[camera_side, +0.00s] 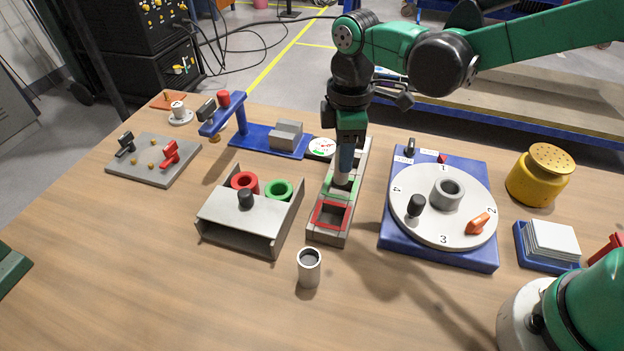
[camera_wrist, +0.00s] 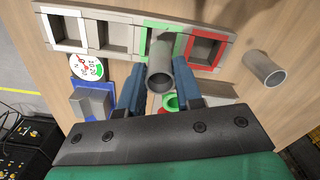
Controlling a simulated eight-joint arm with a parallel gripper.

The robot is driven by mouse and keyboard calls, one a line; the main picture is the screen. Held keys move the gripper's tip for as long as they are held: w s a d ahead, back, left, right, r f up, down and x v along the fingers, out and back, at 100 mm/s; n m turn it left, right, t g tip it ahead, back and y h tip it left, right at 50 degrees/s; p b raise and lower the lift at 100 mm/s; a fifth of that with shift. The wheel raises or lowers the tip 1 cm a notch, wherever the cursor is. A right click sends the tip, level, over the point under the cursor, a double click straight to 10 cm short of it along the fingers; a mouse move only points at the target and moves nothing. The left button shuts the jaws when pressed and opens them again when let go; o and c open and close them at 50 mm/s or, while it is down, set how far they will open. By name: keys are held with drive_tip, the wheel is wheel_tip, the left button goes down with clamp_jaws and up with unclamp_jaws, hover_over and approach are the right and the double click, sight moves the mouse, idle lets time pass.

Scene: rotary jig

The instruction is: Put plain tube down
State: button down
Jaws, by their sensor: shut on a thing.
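The plain tube (camera_wrist: 160,74), grey and open-ended, is upright between the two blue fingers of my gripper (camera_wrist: 158,90), which is shut on it. In the side view my gripper (camera_side: 345,160) points down over the narrow tray (camera_side: 328,238), and the tube's lower part (camera_side: 342,181) shows below the fingers. The tube is at the green-framed compartment (camera_side: 352,185), beside the red-framed one (camera_side: 331,215). In the wrist view the tube covers part of the green frame (camera_wrist: 151,42). I cannot tell whether its bottom touches the compartment floor.
Another grey tube (camera_side: 309,268) stands on the table in front. Left of the tray is a grey box (camera_side: 238,224) with a red ring (camera_side: 245,180) and a green ring (camera_side: 279,189). Right is a numbered dial (camera_side: 463,228) on a blue base.

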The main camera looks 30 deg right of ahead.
drive_tip(key=shift+f, duration=1.85)
drive_tip(key=shift+f, duration=0.15)
drive_tip(key=c, duration=0.6)
unclamp_jaws()
